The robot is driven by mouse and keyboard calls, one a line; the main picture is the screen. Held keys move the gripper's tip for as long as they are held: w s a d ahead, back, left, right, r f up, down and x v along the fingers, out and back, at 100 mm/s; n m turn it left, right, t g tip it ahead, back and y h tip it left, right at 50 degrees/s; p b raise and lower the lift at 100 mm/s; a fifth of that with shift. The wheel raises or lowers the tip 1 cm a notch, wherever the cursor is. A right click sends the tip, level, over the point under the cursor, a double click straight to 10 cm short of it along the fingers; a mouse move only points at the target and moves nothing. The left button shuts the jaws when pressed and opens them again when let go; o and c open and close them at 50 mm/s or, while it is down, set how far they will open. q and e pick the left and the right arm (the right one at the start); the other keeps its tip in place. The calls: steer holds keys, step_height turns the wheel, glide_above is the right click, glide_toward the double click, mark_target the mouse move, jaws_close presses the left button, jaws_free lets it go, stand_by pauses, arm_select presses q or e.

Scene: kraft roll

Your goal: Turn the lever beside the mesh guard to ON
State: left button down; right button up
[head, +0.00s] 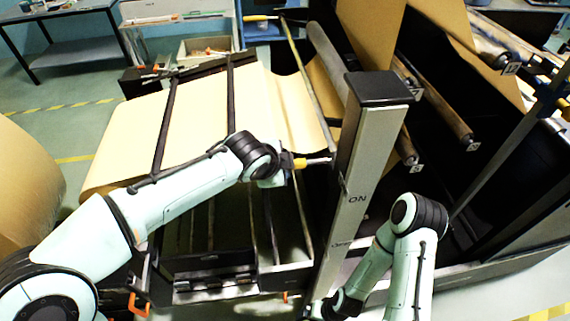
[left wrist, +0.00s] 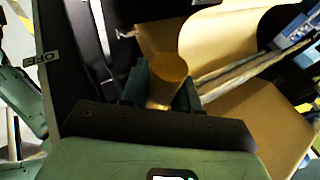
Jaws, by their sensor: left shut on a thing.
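The post reads ON, with smaller lettering below that I cannot read. My left gripper (head: 287,166) is shut on the lever's grip. In the left wrist view the round yellow grip (left wrist: 168,78) sits between the two fingers of my left gripper (left wrist: 162,92). My right arm is bent low, right of the post; its gripper's fingers are not clear. I cannot pick out the mesh guard for certain.
Kraft paper (head: 195,115) spreads over the machine on the left, under dark bars. Several rollers (head: 440,105) stand right of the post. An open-topped dark bay (head: 215,235) lies below my left arm. A workbench (head: 65,50) stands at the back left.

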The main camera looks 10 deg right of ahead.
arm_select(q)
steer(key=shift+w+r, duration=0.1)
steer(key=shift+r, duration=0.1)
steer(key=c, duration=0.9)
jaws_free()
steer(key=v, duration=1.3)
steer(key=shift+s+a, duration=0.1)
steer(key=shift+s, duration=0.15)
